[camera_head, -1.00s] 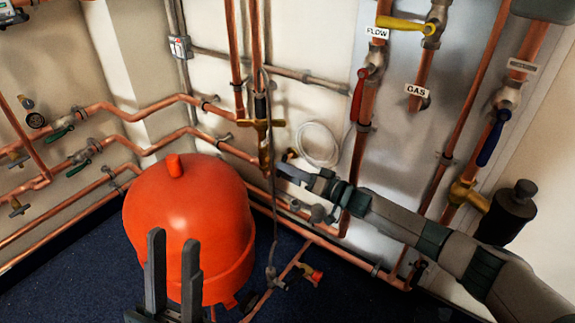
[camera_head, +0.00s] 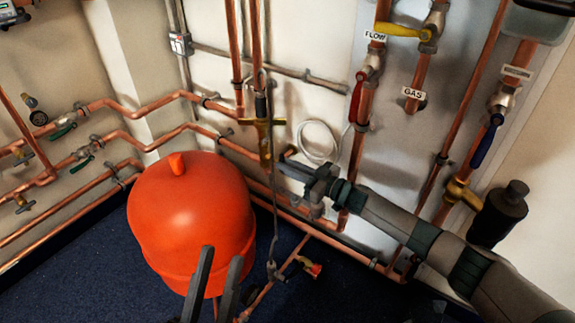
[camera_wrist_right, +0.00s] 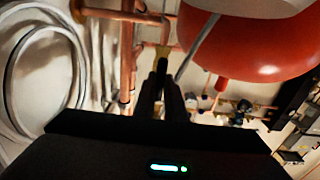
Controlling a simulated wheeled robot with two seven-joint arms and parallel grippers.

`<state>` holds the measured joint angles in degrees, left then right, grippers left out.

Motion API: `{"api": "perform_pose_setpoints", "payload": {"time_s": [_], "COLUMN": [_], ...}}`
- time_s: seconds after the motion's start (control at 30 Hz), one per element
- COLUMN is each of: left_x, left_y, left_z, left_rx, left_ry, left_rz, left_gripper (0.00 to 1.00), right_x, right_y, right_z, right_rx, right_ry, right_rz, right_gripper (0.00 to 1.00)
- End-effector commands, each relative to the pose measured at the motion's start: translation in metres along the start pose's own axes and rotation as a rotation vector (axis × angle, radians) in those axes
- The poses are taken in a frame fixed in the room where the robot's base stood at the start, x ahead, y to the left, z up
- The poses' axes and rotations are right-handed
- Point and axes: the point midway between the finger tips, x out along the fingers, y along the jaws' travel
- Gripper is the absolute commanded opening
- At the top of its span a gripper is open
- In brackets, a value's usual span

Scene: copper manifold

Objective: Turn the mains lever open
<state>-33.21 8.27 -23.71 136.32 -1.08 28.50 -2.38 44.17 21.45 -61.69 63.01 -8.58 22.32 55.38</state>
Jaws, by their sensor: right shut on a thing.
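A brass valve fitting (camera_head: 263,140) sits on the vertical copper pipe in the middle of the head view; it also shows in the right wrist view (camera_wrist_right: 162,52). My right gripper (camera_head: 284,161) reaches in from the right, its tips just right of this fitting. In the right wrist view its fingers (camera_wrist_right: 163,68) are close together, shut on a small part at the fitting, seemingly the mains lever, which the fingers mostly hide. My left gripper (camera_head: 222,256) is open and empty in front of the orange vessel, with a gap between its fingers.
The orange vessel (camera_head: 190,215) stands on the blue floor (camera_head: 75,265). A red lever (camera_head: 356,97), a yellow lever (camera_head: 402,31) and a blue lever (camera_head: 486,142) sit on pipes to the right. A coiled white hose (camera_head: 318,141) hangs behind my right gripper.

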Motion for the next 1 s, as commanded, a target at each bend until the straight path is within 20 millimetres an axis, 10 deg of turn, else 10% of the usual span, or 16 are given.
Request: {"api": "perform_pose_setpoints", "payload": {"time_s": [0.4, 0.5, 1.0], "left_x": [-0.0002, -0.0002, 0.0006], "left_y": [0.0006, 0.0007, 0.0016], "left_z": [0.0004, 0.0005, 0.0010], "left_rx": [-0.001, -0.002, -0.002], "left_ry": [-0.003, -0.003, -0.012], "left_rz": [0.000, 0.000, 0.002], "left_gripper": [0.29, 0.29, 0.29], "right_x": [-0.0005, -0.0005, -0.0076], "right_y": [0.0006, 0.0006, 0.0004], "right_z": [0.0005, 0.0005, -0.0005], "right_rx": [-0.015, -0.014, -0.011], "right_ry": [-0.001, -0.001, 0.000], "right_rz": [0.001, 0.001, 0.000], "right_gripper": [0.00, 0.29, 0.29]}}
